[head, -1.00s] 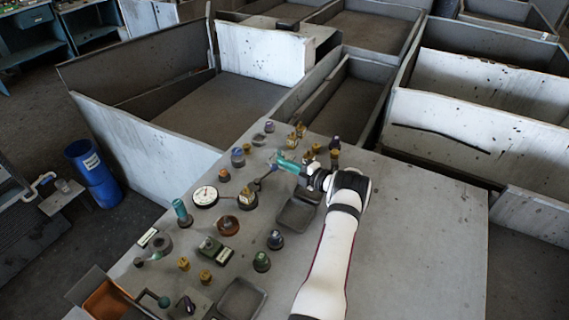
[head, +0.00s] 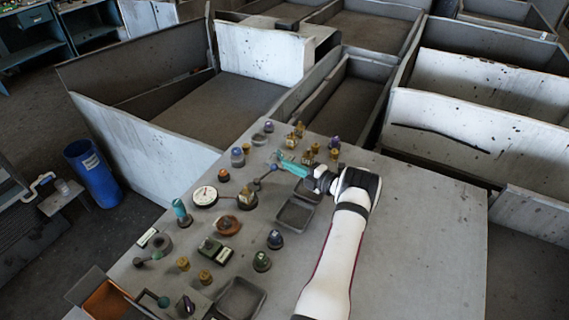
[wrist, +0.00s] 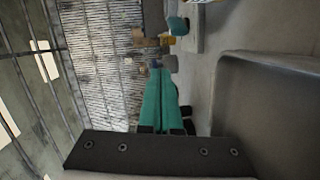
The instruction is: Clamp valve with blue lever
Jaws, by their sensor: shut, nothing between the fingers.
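A brass-bodied valve (head: 247,199) stands on the grey bench left of my gripper in the head view. A dark lever (head: 258,183) rises from beside it toward a small blue end (head: 273,168). My gripper (head: 280,160) has teal fingers, which are shut and empty, just right of the blue end. I cannot tell whether they touch it. In the wrist view the fingers (wrist: 157,75) lie together and point at a cluster of small fittings. A small bluish piece (wrist: 156,62) shows by the tips, too small to identify surely.
A round white gauge (head: 205,196) stands left of the valve. Brass fittings (head: 299,130) and a purple-topped one (head: 335,142) stand beyond the gripper. A dark tray (head: 296,214) lies below it. Several knobs crowd the left side. The bench's right side (head: 430,240) is clear.

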